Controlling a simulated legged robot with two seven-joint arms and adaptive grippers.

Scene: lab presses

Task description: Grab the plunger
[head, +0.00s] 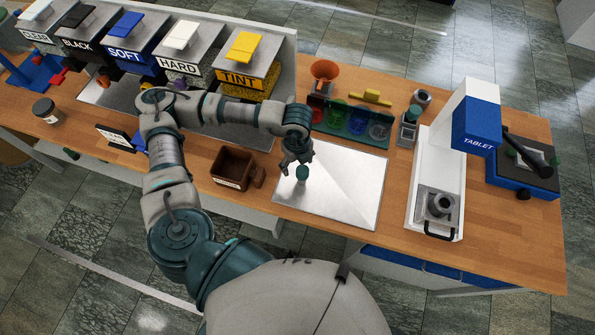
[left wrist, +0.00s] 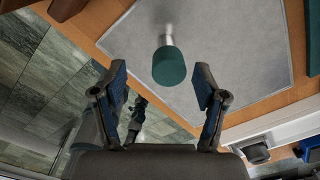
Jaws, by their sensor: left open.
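The plunger (head: 302,175), with a dark green rounded head and a metallic lower part, stands on the pale grey mat (head: 345,195). In the left wrist view the plunger (left wrist: 169,66) shows its green head toward the camera, with its metal part beyond it on the mat. My left gripper (head: 295,164) is just above and beside the plunger in the head view. In the left wrist view its two fingers (left wrist: 160,78) are spread apart, with the green head between and slightly beyond their tips. The fingers are clear of it. My right gripper is not seen.
A brown box (head: 232,166) stands left of the mat. A green rack (head: 348,128) with coloured cups stands behind it. The white-and-blue tablet press (head: 433,190) is to the right. Labelled dispensers (head: 245,75) line the back left. The mat around the plunger is clear.

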